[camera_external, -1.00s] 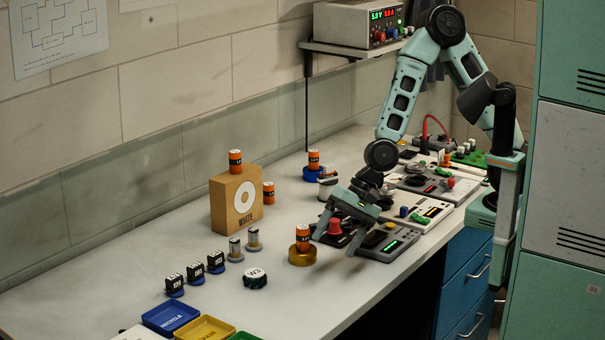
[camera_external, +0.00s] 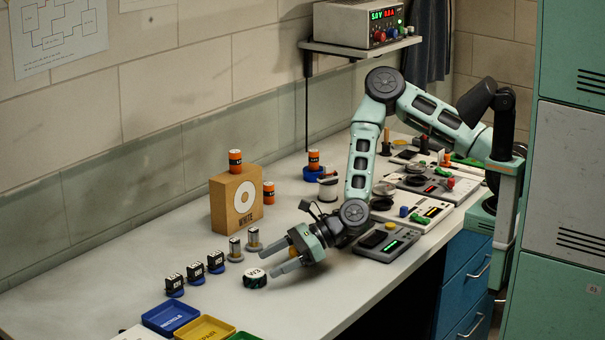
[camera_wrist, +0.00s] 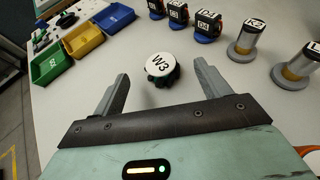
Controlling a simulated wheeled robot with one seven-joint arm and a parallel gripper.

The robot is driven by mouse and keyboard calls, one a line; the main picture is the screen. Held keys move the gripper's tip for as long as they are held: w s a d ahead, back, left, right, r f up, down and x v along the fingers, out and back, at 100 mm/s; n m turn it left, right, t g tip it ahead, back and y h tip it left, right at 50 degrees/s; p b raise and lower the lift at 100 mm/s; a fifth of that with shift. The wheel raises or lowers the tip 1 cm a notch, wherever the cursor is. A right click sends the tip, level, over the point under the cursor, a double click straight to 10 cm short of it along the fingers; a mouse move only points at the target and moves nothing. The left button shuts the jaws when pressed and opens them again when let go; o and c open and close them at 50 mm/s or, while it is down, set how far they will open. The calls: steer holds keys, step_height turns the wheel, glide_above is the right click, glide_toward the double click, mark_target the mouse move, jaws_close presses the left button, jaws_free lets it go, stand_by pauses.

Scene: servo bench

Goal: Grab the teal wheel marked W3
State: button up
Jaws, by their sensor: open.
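In the wrist view my gripper (camera_wrist: 158,80) is open, with one finger on each side and the wheel ahead, roughly midway between the fingertips. The jaws hold nothing.
Several black servos (camera_external: 195,270) on blue bases and two metal cylinders (camera_external: 235,250) stand behind the wheel. Blue (camera_external: 170,317), yellow (camera_external: 205,329) and green (camera_wrist: 51,65) trays lie to the left. A wooden box (camera_external: 236,203) stands near the wall.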

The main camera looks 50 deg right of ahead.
mark_target(254, 273)
steer(key=shift+f+p+x, duration=0.15)
steer(key=shift+p+x, duration=0.2)
steer(key=shift+x, duration=1.55)
steer(key=shift+f+p+x, duration=0.1)
steer(key=shift+p+x, duration=0.2)
steer(key=shift+x, duration=1.65)
steer(key=shift+s+d, duration=0.1)
steer(key=c, duration=1.1)
